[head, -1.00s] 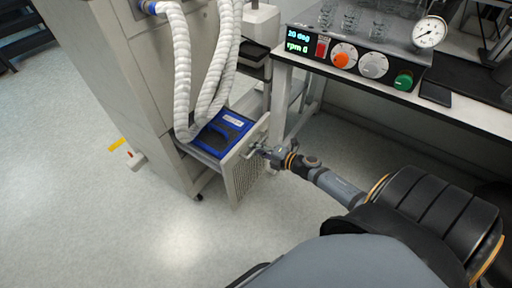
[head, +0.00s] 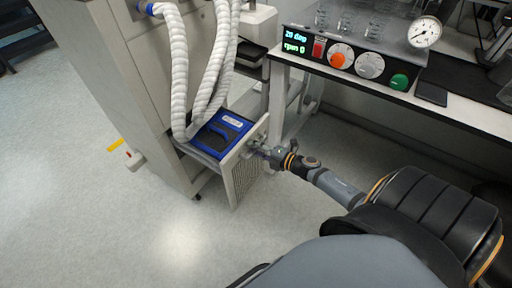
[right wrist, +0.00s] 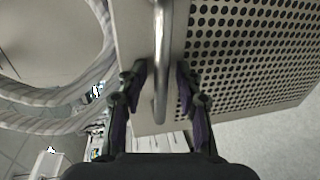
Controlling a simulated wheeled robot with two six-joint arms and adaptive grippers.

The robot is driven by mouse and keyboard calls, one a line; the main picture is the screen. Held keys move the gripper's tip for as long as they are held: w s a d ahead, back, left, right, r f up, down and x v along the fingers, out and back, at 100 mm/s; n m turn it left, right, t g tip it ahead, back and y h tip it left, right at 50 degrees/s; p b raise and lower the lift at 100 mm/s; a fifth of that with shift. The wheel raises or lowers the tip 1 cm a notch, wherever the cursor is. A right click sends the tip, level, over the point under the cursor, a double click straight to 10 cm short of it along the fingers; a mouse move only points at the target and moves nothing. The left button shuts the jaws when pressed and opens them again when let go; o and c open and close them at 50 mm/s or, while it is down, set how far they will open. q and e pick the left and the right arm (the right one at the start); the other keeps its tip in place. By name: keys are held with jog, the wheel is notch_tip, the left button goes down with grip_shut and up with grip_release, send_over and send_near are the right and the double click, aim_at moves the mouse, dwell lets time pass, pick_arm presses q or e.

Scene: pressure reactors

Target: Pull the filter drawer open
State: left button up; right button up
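The filter drawer (head: 243,173) stands pulled out from the lower part of the grey cabinet, its perforated front panel facing my right arm. A blue-framed filter (head: 220,133) lies in it. A metal bar handle is on the front panel; the handle (right wrist: 161,60) runs upright in the right wrist view. My right gripper (head: 262,152) is at the handle. In the right wrist view its fingers (right wrist: 164,100) are apart, one on each side of the bar, with gaps visible between bar and fingers. My left gripper is not in view.
White corrugated hoses (head: 180,70) hang down to the drawer's left side. A bench (head: 450,107) with a control panel (head: 345,60), gauge and glassware stands at the right. Open floor (head: 100,230) lies in front of the cabinet and drawer.

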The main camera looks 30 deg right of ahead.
jog(key=v, duration=1.2)
dwell(0.5)
jog(key=s+d+f+m+g+h, duration=0.3)
jog(key=f+m, duration=0.3)
jog(key=f, duration=0.4)
jog(key=s+d+f+m+g+h, duration=0.2)
jog(key=s+d+f+m+h, duration=0.15)
jog(key=f+m, duration=0.45)
jog(key=s+a+f+m+g, duration=0.4)
jog(key=s+a+f, duration=0.25)
jog(key=f, duration=0.25)
jog(key=s+a+f+m+g, duration=0.4)
jog(key=s+a+f, duration=0.1)
jog(key=a+f, duration=0.3)
pick_arm(q)
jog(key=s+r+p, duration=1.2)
jog(key=p, duration=0.8)
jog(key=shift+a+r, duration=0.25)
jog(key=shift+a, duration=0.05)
pick_arm(e)
jog(key=s+r, duration=1.2)
jog(key=shift+d+r, duration=0.15)
